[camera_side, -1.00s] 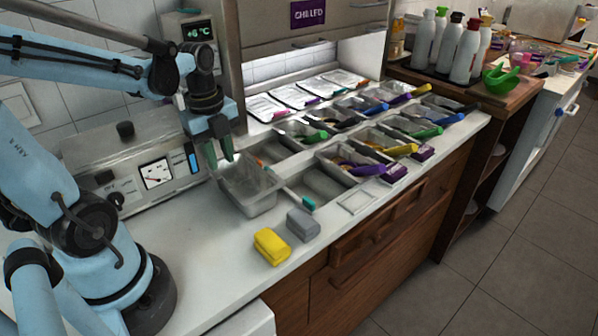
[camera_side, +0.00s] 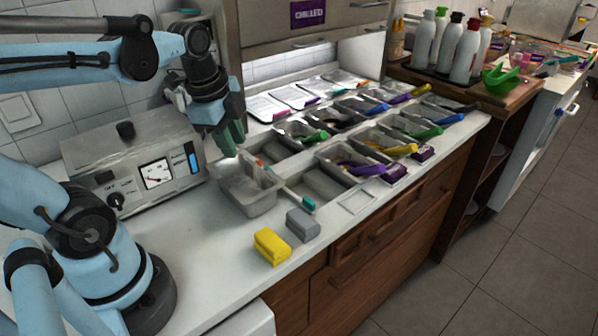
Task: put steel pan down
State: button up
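The steel pan (camera_side: 247,200) sits at the left end of the row of pans, on the white counter, next to the empty wells. It looks upright. My gripper (camera_side: 231,151) is just above the pan's back rim, with its dark green fingers pointing down. The fingers overlap each other in this view, so their gap is unclear. I cannot tell whether the fingertips touch the rim. Part of the pan's back side is hidden behind them.
A yellow sponge (camera_side: 271,246) and a grey block (camera_side: 303,225) lie in front of the pan. A teal-tipped tool (camera_side: 308,203) lies to its right. A control box (camera_side: 140,167) stands behind left. Several filled pans with coloured scoops extend right.

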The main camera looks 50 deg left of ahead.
jog(key=w+d+f+n+t, duration=0.1)
jog(key=d+n+t, duration=0.3)
jog(key=d+n, duration=0.3)
jog(key=shift+w+d+f+n+h, duration=0.15)
jog(key=shift+w+f+n+h, duration=0.2)
jog(key=shift+n, duration=1.95)
